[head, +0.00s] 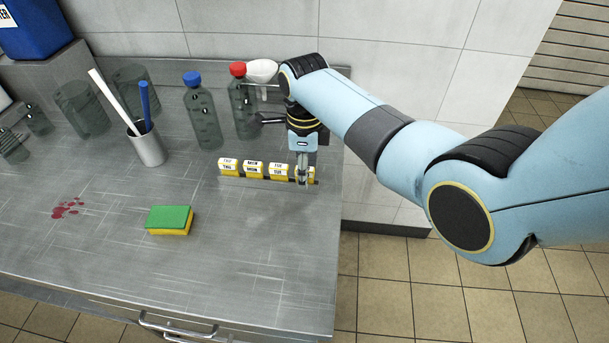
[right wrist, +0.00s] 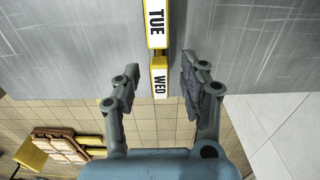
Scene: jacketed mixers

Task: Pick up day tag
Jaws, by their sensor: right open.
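A row of yellow-and-white day tags (head: 253,168) stands in a thin rack on the steel counter in the head view. The rightmost tag is partly hidden by my right gripper (head: 302,180), which points down over it. In the right wrist view the WED tag (right wrist: 160,82) is at the near end of the row, with the TUE tag (right wrist: 155,25) beyond it. My right gripper (right wrist: 159,84) is open, with one finger on each side of the WED tag and a gap on both sides. My left gripper is not in view.
Behind the row stand a blue-capped bottle (head: 202,115) and a red-capped bottle (head: 241,105). A metal cup (head: 148,149) holds a white and a blue stick. A green-yellow sponge (head: 170,220) and a red stain lie on the counter. The counter in front of the tags is clear.

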